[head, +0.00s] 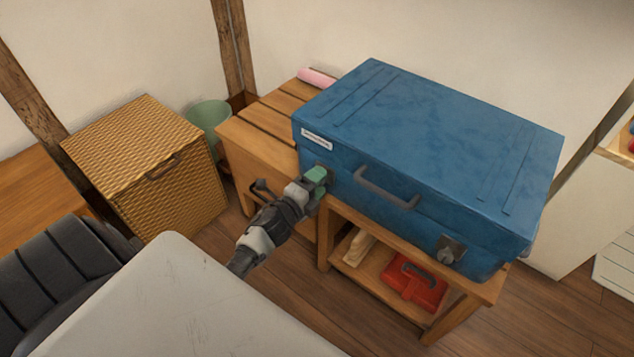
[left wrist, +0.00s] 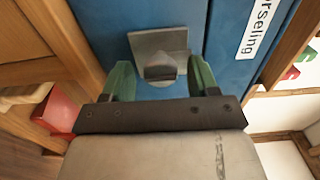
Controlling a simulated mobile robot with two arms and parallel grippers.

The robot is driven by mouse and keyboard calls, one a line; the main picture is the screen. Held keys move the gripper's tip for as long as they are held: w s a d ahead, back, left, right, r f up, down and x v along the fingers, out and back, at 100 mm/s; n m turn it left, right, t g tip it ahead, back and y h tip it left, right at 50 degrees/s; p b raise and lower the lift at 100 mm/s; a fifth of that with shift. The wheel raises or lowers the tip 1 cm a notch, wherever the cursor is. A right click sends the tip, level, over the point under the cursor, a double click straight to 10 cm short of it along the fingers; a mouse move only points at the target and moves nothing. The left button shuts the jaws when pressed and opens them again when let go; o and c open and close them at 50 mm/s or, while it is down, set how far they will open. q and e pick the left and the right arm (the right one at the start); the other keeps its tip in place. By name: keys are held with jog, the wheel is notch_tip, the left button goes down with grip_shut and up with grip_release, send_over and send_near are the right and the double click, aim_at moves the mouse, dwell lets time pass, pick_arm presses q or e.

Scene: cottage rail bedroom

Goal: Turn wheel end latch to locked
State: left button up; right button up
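A blue case (head: 430,140) lies closed on a wooden bench, with a grey handle (head: 387,188) on its front. A metal latch with a knob (head: 449,250) shows at the front's right end. My left gripper (head: 317,178) is at the front's left end, below the white label. In the left wrist view another latch, a square metal plate (left wrist: 150,42) with a raised grey knob (left wrist: 160,72), is in front of it. The green fingers (left wrist: 161,74) are open, one on each side of the knob, with gaps showing. In the head view the gripper hides this latch. My right gripper is not in view.
The wooden bench (head: 335,258) has a lower shelf with a red object (head: 414,285). A wooden cabinet (head: 245,155) adjoins it at left. A woven box (head: 140,160) and green bin (head: 209,118) stand further left. A pink roll (head: 317,77) lies behind.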

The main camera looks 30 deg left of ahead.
pick_arm(q)
jog(key=s+p, duration=0.1)
jog(key=s, duration=0.9)
jog(key=shift+s+a, duration=0.4)
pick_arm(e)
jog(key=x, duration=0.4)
